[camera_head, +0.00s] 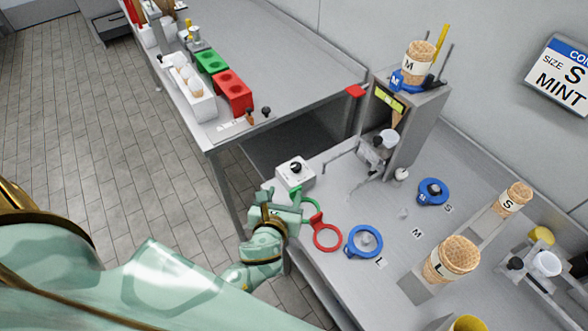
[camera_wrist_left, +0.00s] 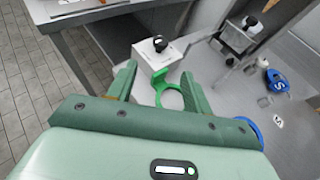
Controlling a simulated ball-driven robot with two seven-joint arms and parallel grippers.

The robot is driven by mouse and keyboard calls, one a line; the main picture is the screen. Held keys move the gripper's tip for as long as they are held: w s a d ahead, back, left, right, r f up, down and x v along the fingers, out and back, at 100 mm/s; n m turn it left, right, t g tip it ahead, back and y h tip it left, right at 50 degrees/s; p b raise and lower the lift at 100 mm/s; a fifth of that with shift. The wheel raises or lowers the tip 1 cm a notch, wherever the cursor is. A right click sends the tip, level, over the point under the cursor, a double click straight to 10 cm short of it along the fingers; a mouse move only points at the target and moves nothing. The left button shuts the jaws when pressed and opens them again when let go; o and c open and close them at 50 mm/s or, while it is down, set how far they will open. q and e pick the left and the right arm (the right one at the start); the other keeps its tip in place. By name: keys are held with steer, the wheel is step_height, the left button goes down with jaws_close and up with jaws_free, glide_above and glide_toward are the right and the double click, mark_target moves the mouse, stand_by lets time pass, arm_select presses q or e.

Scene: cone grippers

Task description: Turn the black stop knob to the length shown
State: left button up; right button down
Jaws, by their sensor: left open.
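A black knob (camera_head: 296,167) sits on top of a small white box (camera_head: 297,178) at the left edge of the grey bench. In the left wrist view the knob (camera_wrist_left: 160,44) and box (camera_wrist_left: 158,57) are just beyond my fingertips. My left gripper (camera_head: 280,203) is open and empty, just in front of the box and apart from the knob. In the left wrist view its two green fingers (camera_wrist_left: 160,78) are spread, with a green ring (camera_wrist_left: 169,96) seen between them. A wall sign (camera_head: 562,75) reads SIZE S MINT. My right gripper is not in view.
Red (camera_head: 327,237) and blue (camera_head: 364,242) rings lie right of my gripper. Bench marks read S, M and L. A grey dispenser (camera_head: 418,125) stands behind, and wafer cones (camera_head: 451,259) stand at right. Another table (camera_head: 290,55) is at the back left.

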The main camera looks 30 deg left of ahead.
mark_target(295, 168)
arm_select(q)
steer(key=b+x, duration=0.2)
steer(key=x, duration=1.1)
steer(key=shift+d+f+b, duration=0.15)
steer(key=shift+d+b, duration=0.05)
steer(key=shift+b, duration=0.2)
steer(key=c, duration=0.9)
